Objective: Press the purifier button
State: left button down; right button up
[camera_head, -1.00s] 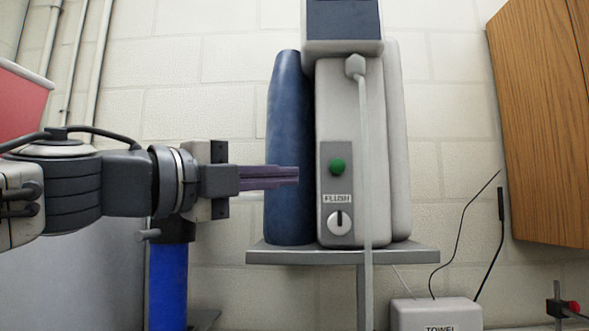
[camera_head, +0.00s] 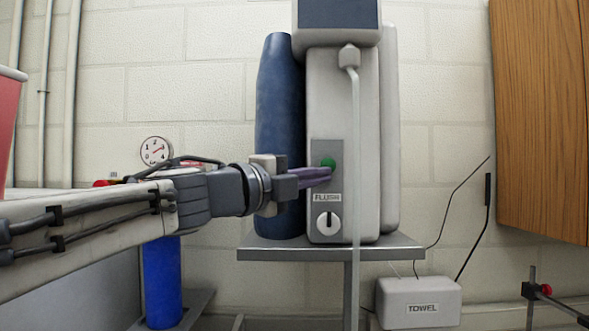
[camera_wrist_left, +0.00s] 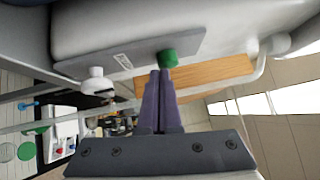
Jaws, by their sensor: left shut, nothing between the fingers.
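The purifier (camera_head: 341,110) is a pale grey box with a dark blue cylinder (camera_head: 281,120) on its left side, standing on a grey shelf. Its green button (camera_head: 328,162) sits on a grey panel above a FLUSH label and a white knob (camera_head: 327,223). My left gripper (camera_head: 328,176) is shut and empty, its purple fingertips just below the green button in the head view. In the left wrist view the fingertips (camera_wrist_left: 160,72) are right by the green button (camera_wrist_left: 167,58); whether they touch it I cannot tell. My right gripper is not in view.
A pale tube (camera_head: 356,190) hangs down in front of the purifier, right of the panel. A grey shelf (camera_head: 400,247) carries the purifier.

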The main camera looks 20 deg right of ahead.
pick_arm(q)
jog(key=shift+w, duration=0.15)
jog(key=shift+w+d+p, duration=0.2)
jog(key=shift+w+p, duration=0.2)
jog(key=shift+w, duration=0.35)
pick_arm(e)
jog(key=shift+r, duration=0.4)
pick_arm(q)
jog(key=s+d+b+v, duration=0.1)
jog(key=b+v, duration=0.3)
jog(key=v, duration=0.9)
jog(key=shift+s+d, duration=0.25)
jog(key=shift+s, duration=0.55)
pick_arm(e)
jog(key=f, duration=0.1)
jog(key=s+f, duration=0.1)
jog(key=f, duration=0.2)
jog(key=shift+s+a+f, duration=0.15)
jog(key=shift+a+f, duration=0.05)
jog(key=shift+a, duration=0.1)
